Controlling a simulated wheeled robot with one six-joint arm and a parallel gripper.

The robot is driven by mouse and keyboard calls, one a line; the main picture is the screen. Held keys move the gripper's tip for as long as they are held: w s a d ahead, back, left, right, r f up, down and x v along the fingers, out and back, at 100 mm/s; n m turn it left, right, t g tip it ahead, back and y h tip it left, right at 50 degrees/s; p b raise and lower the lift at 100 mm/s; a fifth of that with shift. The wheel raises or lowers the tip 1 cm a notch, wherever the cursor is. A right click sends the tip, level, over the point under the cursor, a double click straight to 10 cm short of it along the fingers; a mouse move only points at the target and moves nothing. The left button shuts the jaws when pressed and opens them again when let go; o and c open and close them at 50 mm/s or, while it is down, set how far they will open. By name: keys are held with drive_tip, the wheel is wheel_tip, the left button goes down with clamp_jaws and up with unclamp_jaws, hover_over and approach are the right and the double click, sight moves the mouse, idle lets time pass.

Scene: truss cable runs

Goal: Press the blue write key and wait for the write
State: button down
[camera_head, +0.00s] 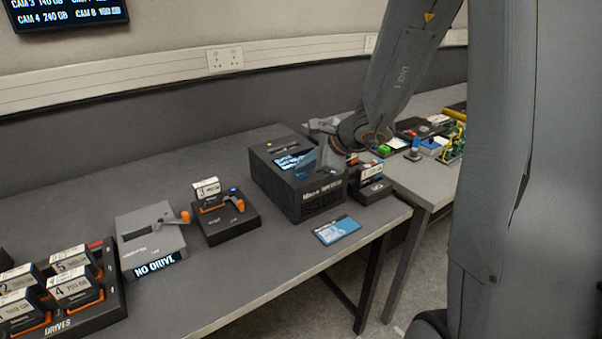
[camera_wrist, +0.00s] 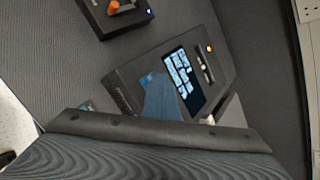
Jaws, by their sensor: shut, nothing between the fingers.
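A black box-shaped machine (camera_head: 300,178) with a lit screen (camera_head: 290,161) stands near the right end of the table.
A black dock (camera_head: 226,221) holding drive 3, with a small blue light, stands left of the machine. A grey "NO DRIVE" unit (camera_head: 151,240) and a drive rack (camera_head: 100,303) are further left. A blue card (camera_head: 337,230) lies in front. A small black unit (camera_head: 371,190) is close right.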

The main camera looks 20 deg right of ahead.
sight(305, 175)
drive_tip(key=shift+r+p, duration=0.7)
drive_tip(key=shift+r, duration=0.2)
wheel_tip(305, 175, up, 5)
drive_tip(key=p, duration=0.4)
idle(0.6)
